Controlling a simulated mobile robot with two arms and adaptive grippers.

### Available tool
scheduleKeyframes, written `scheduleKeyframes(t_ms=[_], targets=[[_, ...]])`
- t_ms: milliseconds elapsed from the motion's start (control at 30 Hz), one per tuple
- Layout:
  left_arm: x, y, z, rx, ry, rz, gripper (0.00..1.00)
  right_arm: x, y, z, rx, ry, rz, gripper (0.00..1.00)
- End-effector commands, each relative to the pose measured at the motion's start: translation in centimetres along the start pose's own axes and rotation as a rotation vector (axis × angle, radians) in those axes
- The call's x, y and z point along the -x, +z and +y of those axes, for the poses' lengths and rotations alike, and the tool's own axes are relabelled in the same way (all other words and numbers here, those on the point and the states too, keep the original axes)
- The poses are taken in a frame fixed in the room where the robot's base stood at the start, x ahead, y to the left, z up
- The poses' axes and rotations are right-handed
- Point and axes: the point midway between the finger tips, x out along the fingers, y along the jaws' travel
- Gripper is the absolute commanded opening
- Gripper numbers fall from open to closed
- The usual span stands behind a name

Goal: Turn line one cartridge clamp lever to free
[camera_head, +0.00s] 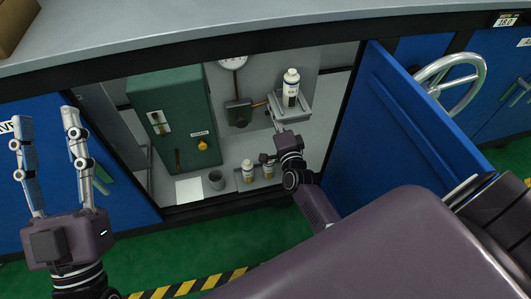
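My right arm reaches into the open cabinet. Its gripper (279,122) is at the front of a small grey bracket (298,110) that bears a white bottle (291,88) with a dark label. The fingers are small and partly hidden, so I cannot tell whether they are open or touching anything. A dark grey block with a short rod (238,114) sits on the back wall, left of the bracket. I cannot make out which part is the cartridge clamp lever.
A green box (172,95) with a switch plate and an orange knob stands left inside the cabinet, near a gauge (233,62). A cup (216,180) and small bottles (248,171) stand on the cabinet floor. The open blue door (415,120) bounds the right side.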

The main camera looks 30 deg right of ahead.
Motion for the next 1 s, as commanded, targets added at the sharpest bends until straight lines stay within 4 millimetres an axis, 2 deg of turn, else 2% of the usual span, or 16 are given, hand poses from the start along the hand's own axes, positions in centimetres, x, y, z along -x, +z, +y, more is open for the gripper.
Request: scheduleKeyframes(t_ms=[400, 700, 1000], targets=[[3.5, 4.6, -0.1, -0.001, 0.000, -0.002, 0.40, 0.1, -0.8, 3.5, 0.666, 0.001, 0.002, 0.29], [6.2, 8.2, -0.1, -0.001, -0.001, -0.002, 0.40, 0.0, -2.0, 4.4, 1.037, -0.001, 0.002, 0.29], [8.5, 11.2, -0.1, -0.001, -0.001, -0.002, 0.40, 0.0, -3.1, 4.7, 1.317, -0.001, 0.002, 0.29]])
